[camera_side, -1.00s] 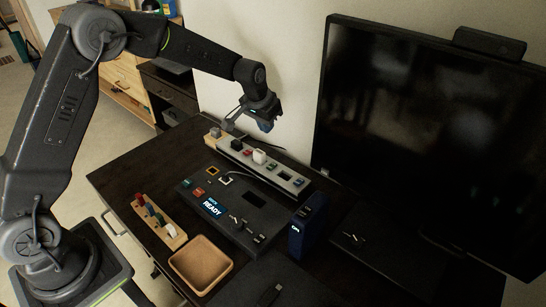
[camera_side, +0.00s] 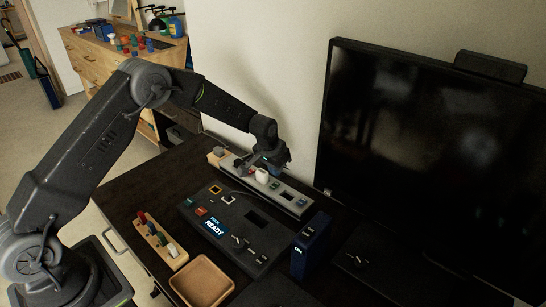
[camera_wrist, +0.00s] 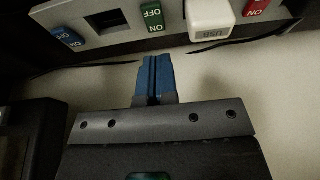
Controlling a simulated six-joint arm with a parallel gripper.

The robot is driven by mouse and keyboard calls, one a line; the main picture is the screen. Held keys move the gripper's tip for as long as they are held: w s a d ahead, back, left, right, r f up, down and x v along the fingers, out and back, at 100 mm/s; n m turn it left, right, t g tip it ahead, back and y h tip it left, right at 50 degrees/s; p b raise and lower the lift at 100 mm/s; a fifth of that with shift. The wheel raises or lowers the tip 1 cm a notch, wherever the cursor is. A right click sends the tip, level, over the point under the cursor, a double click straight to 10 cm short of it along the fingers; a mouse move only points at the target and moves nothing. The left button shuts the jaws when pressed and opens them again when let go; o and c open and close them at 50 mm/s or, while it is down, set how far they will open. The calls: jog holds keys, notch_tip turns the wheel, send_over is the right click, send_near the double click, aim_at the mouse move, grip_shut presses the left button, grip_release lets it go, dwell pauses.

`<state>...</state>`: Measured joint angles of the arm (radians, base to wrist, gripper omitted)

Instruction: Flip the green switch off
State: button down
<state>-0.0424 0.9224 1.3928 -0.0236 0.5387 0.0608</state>
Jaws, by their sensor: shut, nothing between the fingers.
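The green switch (camera_wrist: 153,17) sits on the grey power strip (camera_wrist: 120,42), between an empty socket and a white USB plug. Its lettering shows upside down in the wrist view; I cannot tell which way it is rocked. In the side view the green switch (camera_side: 275,186) is small, just right of the white plug. My gripper (camera_wrist: 156,62) has its blue fingers shut together and empty. In the wrist view the fingertips line up with the green switch, just off the strip's near edge, apart from it. In the side view my gripper (camera_side: 272,164) hangs low behind the strip.
A white plug (camera_wrist: 210,17) stands close beside the green switch. A red switch (camera_wrist: 256,8) and a blue switch (camera_wrist: 67,37) are on the same strip. A black control panel (camera_side: 243,235), a wooden tray (camera_side: 203,281) and a monitor (camera_side: 420,160) are nearby.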

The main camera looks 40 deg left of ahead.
aim_at(274, 185)
jog(key=shift+f, duration=1.7)
jog(key=shift+w+f, duration=0.1)
jog(key=shift+f, duration=0.4)
jog(key=shift+s, duration=0.95)
jog(key=shift+w+r, duration=0.1)
jog(key=shift+r, duration=0.15)
